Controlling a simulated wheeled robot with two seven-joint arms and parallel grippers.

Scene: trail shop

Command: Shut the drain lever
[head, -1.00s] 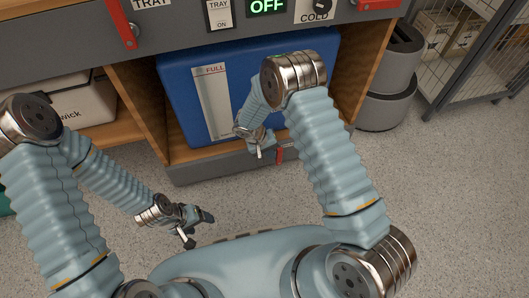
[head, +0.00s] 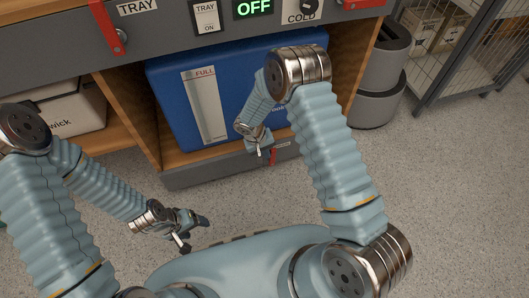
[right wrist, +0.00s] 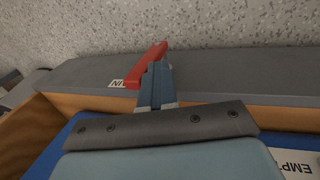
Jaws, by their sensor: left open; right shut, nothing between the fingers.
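The drain lever is a small red handle (head: 272,156) on the grey rail below the blue tank, beside a partly hidden white label. In the head view it hangs roughly downward. My right gripper (head: 261,151) is shut and empty, just left of the lever. In the right wrist view the red lever (right wrist: 153,58) lies slantwise at the tips of my right gripper (right wrist: 157,72) and overlaps them; I cannot tell whether they touch. My left gripper (head: 193,233) is open and empty, low over the floor in front of the cabinet.
The blue tank (head: 165,95) sits in a wooden bay above the grey rail (head: 215,170). A grey panel with red handles (head: 107,25) runs above it. Grey bins (head: 377,105) and a wire cage (head: 465,60) stand right. The floor in front is clear.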

